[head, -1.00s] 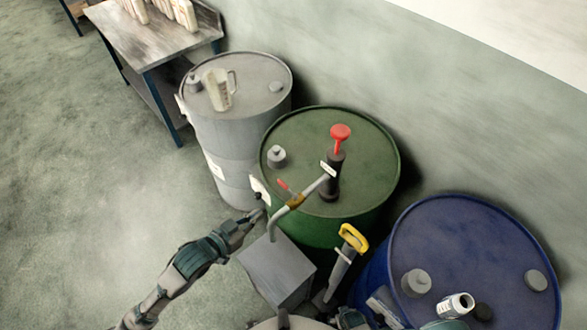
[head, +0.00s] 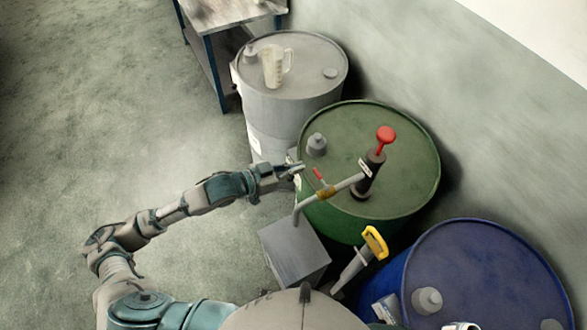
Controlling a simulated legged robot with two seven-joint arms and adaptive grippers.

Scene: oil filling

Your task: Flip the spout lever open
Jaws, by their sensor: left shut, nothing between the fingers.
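A green drum (head: 400,157) stands in the middle of the head view. A dark hand pump with a red knob (head: 386,134) rises from its top, and its grey spout pipe (head: 342,187) reaches left and bends down over a grey box (head: 296,252). A small red spout lever (head: 318,174) sticks up from the brass valve (head: 326,192) on the pipe. My left gripper (head: 298,168) is shut and empty, just left of the lever; I cannot tell whether it touches it. My right gripper does not show clearly.
A grey drum (head: 312,88) with a clear jug (head: 274,66) stands behind. A blue drum (head: 490,270) is at the lower right. A yellow-handled tool (head: 374,243) stands between the box and the blue drum. Bare floor lies left.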

